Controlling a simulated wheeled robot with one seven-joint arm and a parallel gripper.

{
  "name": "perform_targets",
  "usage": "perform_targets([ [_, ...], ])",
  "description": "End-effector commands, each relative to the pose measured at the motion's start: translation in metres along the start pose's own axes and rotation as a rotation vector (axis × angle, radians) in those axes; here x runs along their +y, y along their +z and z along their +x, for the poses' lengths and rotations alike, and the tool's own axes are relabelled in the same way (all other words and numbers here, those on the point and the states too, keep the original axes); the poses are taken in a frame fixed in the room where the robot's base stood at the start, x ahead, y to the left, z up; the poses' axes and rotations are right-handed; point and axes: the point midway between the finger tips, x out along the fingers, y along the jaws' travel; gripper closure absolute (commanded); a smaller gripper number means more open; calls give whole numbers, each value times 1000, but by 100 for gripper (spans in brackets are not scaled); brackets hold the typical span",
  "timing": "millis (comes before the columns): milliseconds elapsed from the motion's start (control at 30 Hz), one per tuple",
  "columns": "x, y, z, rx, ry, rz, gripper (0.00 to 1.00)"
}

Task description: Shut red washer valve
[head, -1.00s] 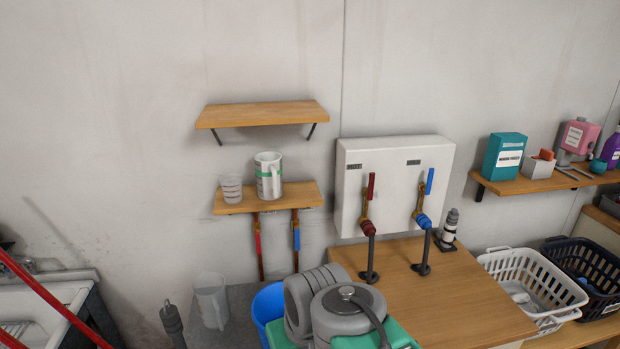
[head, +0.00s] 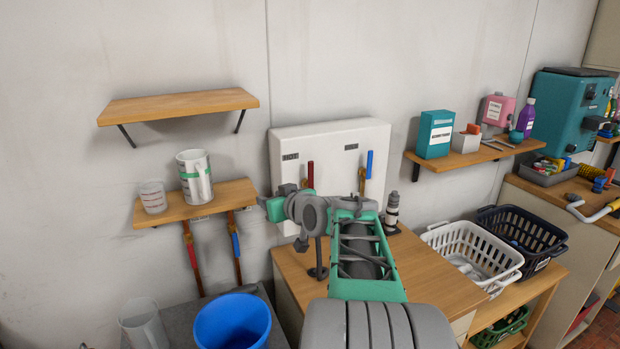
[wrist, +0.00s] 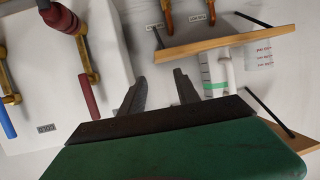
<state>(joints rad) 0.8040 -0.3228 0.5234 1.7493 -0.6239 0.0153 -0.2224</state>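The red washer valve's lever (head: 310,174) stands upright on the white wall box (head: 375,135). Its lower body is hidden behind my arm in the head view. In the wrist view, which is turned upside down, the whole red lever (wrist: 88,97) and its dark red hose fitting (wrist: 60,18) show. The blue lever (head: 369,164) stands upright to its right; it also shows in the wrist view (wrist: 7,122). My gripper (wrist: 158,78) is open and empty, its two fingers apart. In the wrist view it points at the wall beside the red lever, not touching it.
A shelf (head: 232,190) with a cup (head: 153,197) and a white jug (head: 195,178) is left of the box, another shelf (head: 178,105) above. A wooden counter (head: 440,285) lies below. A blue bucket (head: 232,322) stands at lower left, a white basket (head: 480,250) at right.

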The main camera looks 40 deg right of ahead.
Motion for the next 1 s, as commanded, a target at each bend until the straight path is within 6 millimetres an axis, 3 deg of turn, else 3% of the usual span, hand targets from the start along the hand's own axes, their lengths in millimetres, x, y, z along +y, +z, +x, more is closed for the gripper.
perform_targets([
  [33,49,0,0,90,50,14,62],
  [100,96,-12,-9,204,95,17,62],
  [200,131,-23,-22,298,133,17,62],
  [333,140,-33,-16,323,139,16,62],
  [700,148,-52,42,320,142,16,62],
  [1000,149,-52,46,320,142,16,63],
])
